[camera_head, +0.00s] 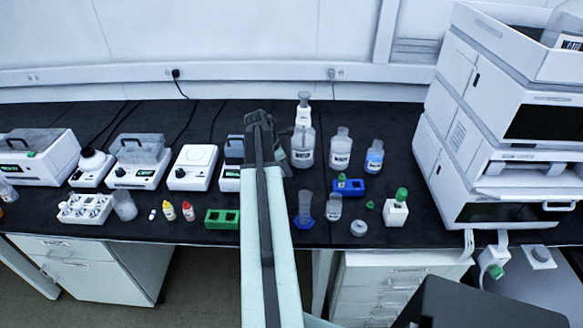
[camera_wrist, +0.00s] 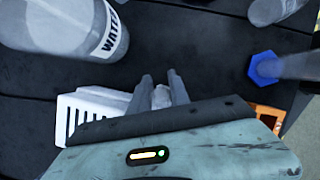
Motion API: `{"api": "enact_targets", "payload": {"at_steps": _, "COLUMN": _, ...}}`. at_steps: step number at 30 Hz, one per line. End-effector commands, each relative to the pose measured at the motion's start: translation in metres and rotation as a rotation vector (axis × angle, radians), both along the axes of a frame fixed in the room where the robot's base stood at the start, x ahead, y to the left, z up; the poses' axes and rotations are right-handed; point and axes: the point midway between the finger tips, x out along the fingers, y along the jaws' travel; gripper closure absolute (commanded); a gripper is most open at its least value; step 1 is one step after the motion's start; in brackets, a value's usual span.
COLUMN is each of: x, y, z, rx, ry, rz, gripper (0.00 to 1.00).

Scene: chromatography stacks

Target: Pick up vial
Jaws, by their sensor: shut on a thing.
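In the wrist view my gripper (camera_wrist: 160,76) points away over the black bench. Its two grey fingers are shut on a small pale vial (camera_wrist: 161,97), which shows only partly between them. The vial's lower part and its contents cannot be made out. In the head view my arm reaches over the middle of the bench, and its far end hides the fingers and the vial.
A large bottle labelled WATER (camera_wrist: 85,30) lies close at the upper left in the wrist view. A white slotted box (camera_wrist: 80,115), a blue hexagonal base (camera_wrist: 264,67) and an orange rack (camera_wrist: 268,116) are near the gripper. A tall white instrument stack (camera_head: 505,120) stands right.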

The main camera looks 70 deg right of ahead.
Motion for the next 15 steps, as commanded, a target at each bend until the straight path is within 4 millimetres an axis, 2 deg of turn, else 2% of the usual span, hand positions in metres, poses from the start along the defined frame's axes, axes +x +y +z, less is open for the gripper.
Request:
{"api": "enact_targets", "payload": {"at_steps": 1, "x": 0.000, "y": 0.000, "z": 0.021, "rx": 0.000, "ry": 0.000, "rz": 0.000, "gripper": 1.00}}
{"api": "enact_targets", "payload": {"at_steps": 6, "x": 0.000, "y": 0.000, "z": 0.061, "rx": 0.000, "ry": 0.000, "rz": 0.000, "gripper": 1.00}}
{"api": "enact_targets", "payload": {"at_steps": 10, "x": 0.000, "y": 0.000, "z": 0.085, "rx": 0.000, "ry": 0.000, "rz": 0.000, "gripper": 1.00}}
{"api": "enact_targets", "payload": {"at_steps": 15, "x": -0.001, "y": -0.001, "z": 0.102, "rx": 0.000, "ry": 0.000, "rz": 0.000, "gripper": 1.00}}
